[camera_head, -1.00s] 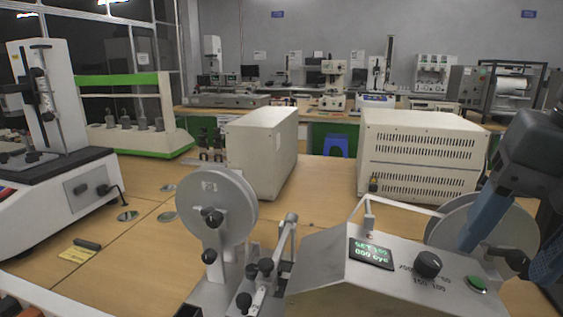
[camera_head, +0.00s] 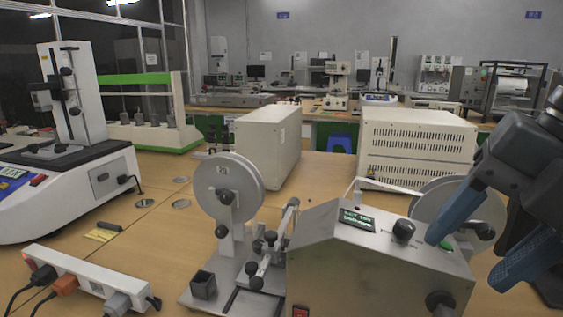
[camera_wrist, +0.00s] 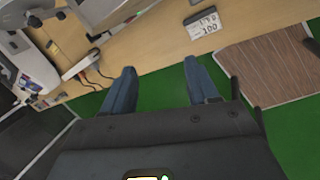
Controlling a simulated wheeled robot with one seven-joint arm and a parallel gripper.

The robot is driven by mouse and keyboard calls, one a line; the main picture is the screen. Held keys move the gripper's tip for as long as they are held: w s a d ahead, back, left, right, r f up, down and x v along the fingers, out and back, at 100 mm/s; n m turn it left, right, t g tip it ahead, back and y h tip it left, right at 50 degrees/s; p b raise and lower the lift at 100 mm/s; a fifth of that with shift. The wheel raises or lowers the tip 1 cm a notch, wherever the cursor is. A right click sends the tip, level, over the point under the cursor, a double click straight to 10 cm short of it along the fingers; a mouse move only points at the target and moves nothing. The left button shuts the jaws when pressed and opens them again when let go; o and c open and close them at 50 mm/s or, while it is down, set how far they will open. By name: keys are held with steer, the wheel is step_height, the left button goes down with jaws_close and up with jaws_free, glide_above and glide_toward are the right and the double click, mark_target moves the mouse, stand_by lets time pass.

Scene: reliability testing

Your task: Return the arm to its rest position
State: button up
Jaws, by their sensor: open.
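My gripper (camera_head: 464,262) is at the right of the head view, its two blue fingers spread apart with nothing between them. One finger overlaps the silver control box in the picture; I cannot tell the gap between them. In the wrist view, the open gripper (camera_wrist: 159,66) points over green floor near the table's edge, with its fingers apart and empty. The silver tester box (camera_head: 375,255) has a lit display (camera_head: 357,220), a black knob (camera_head: 403,230) and a red switch (camera_head: 300,311). A grey wheel (camera_head: 228,187) stands left of it.
A white power strip (camera_head: 90,280) with plugs lies at the front left of the table (camera_head: 150,232). A white machine (camera_head: 65,185) stands at the left. Two cream cabinets (camera_head: 268,145) (camera_head: 418,145) stand behind the tester. The wrist view shows green floor (camera_wrist: 160,85) and a brown panel (camera_wrist: 275,70).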

steer(key=w+a+r+m+t+y+p, duration=0.1)
steer(key=w+a+r+m+t+y, duration=0.1)
steer(key=w+a+m+t+y, duration=0.25)
steer(key=w+a+r+m+t+y+p, duration=0.1)
steer(key=w+a+r+m+t+y, duration=0.15)
steer(key=a+m+y, duration=0.45)
steer(key=s+d+f+m+t+h, duration=0.2)
steer(key=s+f+m+h, duration=0.15)
steer(key=f+m, duration=0.3)
steer(key=s+d+f+m+t+h+p, duration=0.1)
steer(key=s+d+f+m+t+h, duration=0.15)
steer(key=f+m+h, duration=0.35)
steer(key=s+d+f+m+t+h, duration=0.2)
steer(key=s+f+m, duration=0.1)
steer(key=f+m, duration=0.3)
steer(key=s+d+f+h, duration=0.1)
steer(key=s+d+f, duration=0.1)
steer(key=s, duration=0.6)
steer(key=s+d+f+n+g+h, duration=0.1)
steer(key=s+d+f, duration=0.1)
steer(key=s, duration=0.6)
steer(key=s+d+f+g+h+p, duration=0.1)
steer(key=s+d+f, duration=0.1)
steer(key=s, duration=0.6)
steer(key=shift+d+n, duration=0.4)
steer(key=shift+d, duration=0.45)
